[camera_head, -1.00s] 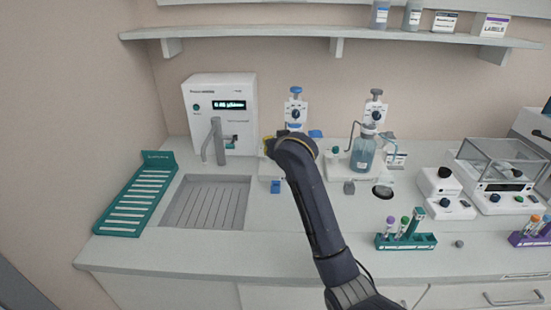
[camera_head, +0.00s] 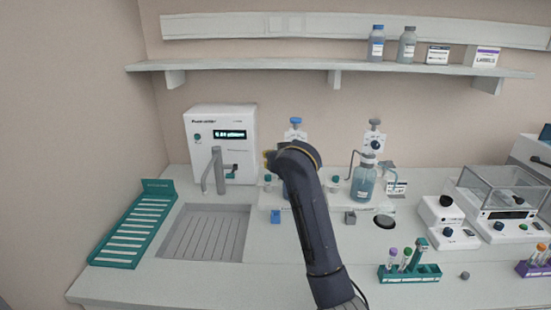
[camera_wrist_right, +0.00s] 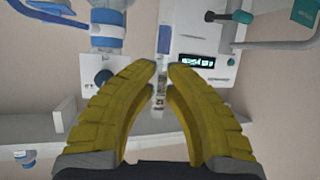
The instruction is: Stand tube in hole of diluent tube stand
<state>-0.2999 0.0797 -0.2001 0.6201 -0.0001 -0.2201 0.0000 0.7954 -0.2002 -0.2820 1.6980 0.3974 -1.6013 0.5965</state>
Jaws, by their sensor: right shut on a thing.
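My right gripper (camera_wrist_right: 162,66) is shut on a slim clear tube (camera_wrist_right: 163,42), which stands upright in the picture between the yellow fingers. In the head view my right wrist is in front of the left dispenser, and the tube is hidden or too small to tell. Two small stand-like blocks sit on the bench: a blue one (camera_head: 276,216) before the left dispenser (camera_head: 295,134) and a grey one (camera_head: 350,217) before the right dispenser. I cannot tell which is the diluent tube stand. My left gripper is not in view.
A sink (camera_head: 204,234) and a green slotted rack (camera_head: 134,226) are at the left. A white display machine (camera_head: 222,142) stands behind the sink. A bottle (camera_head: 363,184) stands at the right dispenser. A green tube rack (camera_head: 410,274) is at the front right. A shelf (camera_head: 290,66) runs above.

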